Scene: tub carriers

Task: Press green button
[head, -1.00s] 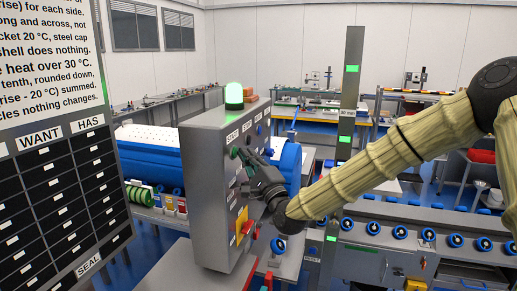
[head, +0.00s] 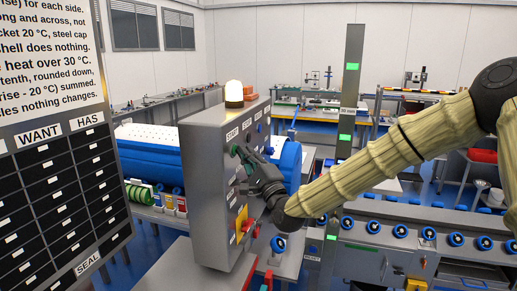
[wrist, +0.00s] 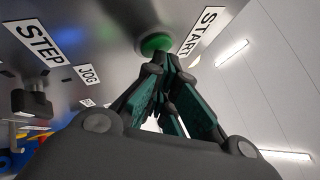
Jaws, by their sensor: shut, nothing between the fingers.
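The green button (wrist: 155,43) shows in the wrist view on a grey panel, beside the START label (wrist: 202,31). My gripper (wrist: 166,62) is shut and empty, and its fingertips are at the button's lower edge; I cannot tell whether they touch it. In the head view my gripper (head: 237,152) is at the upper front of the grey control box (head: 200,165), just below the START label (head: 232,133). The button is mostly hidden behind my gripper there. The lamp (head: 234,94) on top of the box glows warm white.
The panel also carries STEP (wrist: 34,42) and JOG (wrist: 86,73) labels and a dark knob (wrist: 32,103). A yellow plate (head: 241,222) with a red part sits lower on the box. A grey post (head: 345,130) stands to the right. A board (head: 65,190) fills the left.

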